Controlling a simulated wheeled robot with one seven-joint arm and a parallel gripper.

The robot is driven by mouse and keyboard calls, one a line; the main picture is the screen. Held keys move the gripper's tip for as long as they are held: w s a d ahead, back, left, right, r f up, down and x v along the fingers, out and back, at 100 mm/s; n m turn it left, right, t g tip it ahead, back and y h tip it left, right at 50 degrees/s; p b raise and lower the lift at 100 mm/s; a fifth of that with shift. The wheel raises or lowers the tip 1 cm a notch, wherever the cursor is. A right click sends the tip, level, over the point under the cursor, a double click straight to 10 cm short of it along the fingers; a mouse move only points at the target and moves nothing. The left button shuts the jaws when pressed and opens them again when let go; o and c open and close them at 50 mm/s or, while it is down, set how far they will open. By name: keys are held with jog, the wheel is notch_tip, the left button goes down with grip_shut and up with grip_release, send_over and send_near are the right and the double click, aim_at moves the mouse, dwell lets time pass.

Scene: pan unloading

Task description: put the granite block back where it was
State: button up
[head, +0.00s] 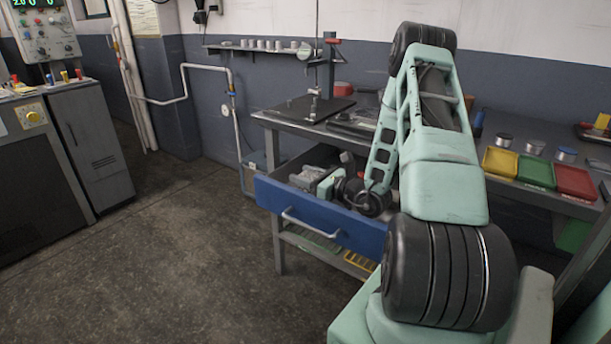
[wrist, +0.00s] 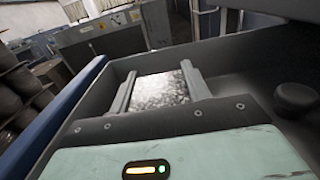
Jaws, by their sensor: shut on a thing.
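The granite block (wrist: 160,91) is a grey-and-white speckled piece between the two fingers of my gripper (wrist: 157,82) in the wrist view. My gripper is shut on it, with a finger against each side. In the head view my gripper (head: 318,181) reaches down into the open blue-fronted drawer (head: 320,216) under the workbench. The pale granite block (head: 305,173) shows at its fingertips, inside the drawer walls. The drawer's dark side wall (wrist: 248,48) shows in the wrist view. I cannot tell whether the block touches the drawer floor.
The workbench (head: 283,122) above carries a dark plate with a stand (head: 312,107). Yellow (head: 501,162), green (head: 536,170) and red (head: 575,182) trays are on its right. A dark round knob-like thing (wrist: 297,98) is right of my gripper. The floor at left is clear.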

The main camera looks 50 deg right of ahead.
aim_at(306, 172)
jog(key=shift+f, duration=0.15)
jog(key=o, duration=1.5)
notch_tip(306, 172, up, 10)
jog(key=shift+r+p, duration=0.1)
jog(key=shift+p, duration=0.25)
